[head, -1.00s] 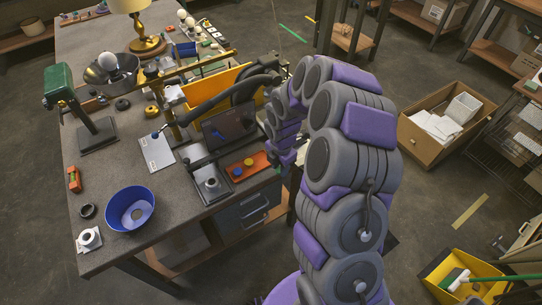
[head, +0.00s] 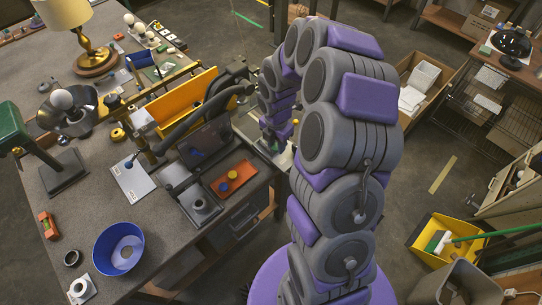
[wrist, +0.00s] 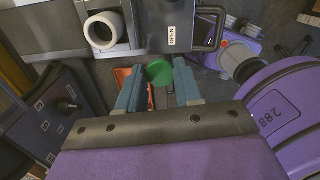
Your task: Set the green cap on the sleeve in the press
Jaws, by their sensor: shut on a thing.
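The green cap (wrist: 159,71) is between the teal fingertips of my gripper (wrist: 159,88) in the wrist view, and the fingers are shut on it. In the head view my gripper (head: 273,146) is low beside the bench's right edge, partly hidden by my arm. The press (head: 178,172) stands at the bench's front edge. The pale ring-shaped sleeve (head: 199,204) sits upright on its plate; the wrist view shows the sleeve (wrist: 103,30) at upper left, with its open top bare. The cap is apart from the sleeve.
An orange tray (head: 246,169) with a blue cap (head: 223,187) and a yellow cap (head: 232,175) lies right of the sleeve. A blue bowl (head: 118,249) and a white part (head: 80,289) are at lower left. A yellow bin (head: 188,98) stands behind the press.

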